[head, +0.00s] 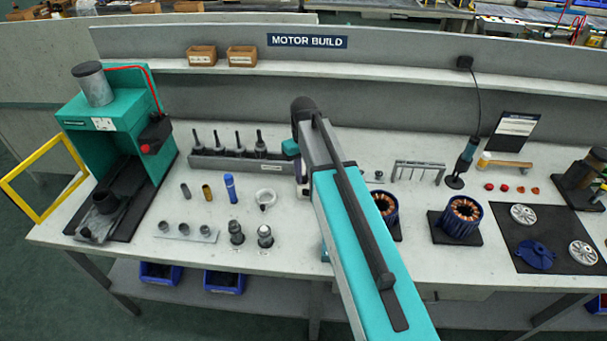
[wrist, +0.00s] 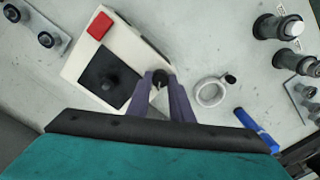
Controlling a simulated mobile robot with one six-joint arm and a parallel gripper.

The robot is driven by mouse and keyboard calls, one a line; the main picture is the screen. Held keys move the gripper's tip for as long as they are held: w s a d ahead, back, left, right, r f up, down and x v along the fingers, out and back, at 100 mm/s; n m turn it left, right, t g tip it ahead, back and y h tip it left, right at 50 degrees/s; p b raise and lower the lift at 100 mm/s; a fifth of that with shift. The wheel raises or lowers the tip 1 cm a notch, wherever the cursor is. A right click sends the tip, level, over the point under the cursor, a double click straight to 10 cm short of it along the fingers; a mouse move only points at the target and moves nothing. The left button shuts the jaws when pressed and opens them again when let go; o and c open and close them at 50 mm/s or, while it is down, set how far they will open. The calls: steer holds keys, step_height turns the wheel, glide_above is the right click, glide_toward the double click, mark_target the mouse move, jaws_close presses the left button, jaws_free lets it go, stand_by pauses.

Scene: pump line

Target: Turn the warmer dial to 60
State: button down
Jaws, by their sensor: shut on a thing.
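In the wrist view the warmer (wrist: 82,67) is a white box with a red square on one corner and a dark panel with a dark round piece on it. Its dial (wrist: 160,76) is a small black knob at the box's edge nearest the white ring. My gripper (wrist: 161,84) has its two purple fingers shut around the dial. The number the dial points to cannot be read. In the head view my arm covers the warmer, the dial and the fingertips.
A white ring with a dark-tipped handle (wrist: 211,92) and a blue cylinder (wrist: 256,130) lie close to the gripper's right in the wrist view. Motor stators (head: 461,217) stand on the bench's right. A teal press (head: 105,125) stands at the left end.

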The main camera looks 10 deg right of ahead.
mark_target(304, 177)
steer(key=shift+n, duration=0.5)
steer(key=c, duration=1.6)
jaws_free()
steer(key=shift+o, duration=0.2)
steer(key=shift+r, duration=0.15)
step_height(304, 177, up, 14)
steer(key=b, duration=0.3)
steer(key=shift+f, duration=0.25)
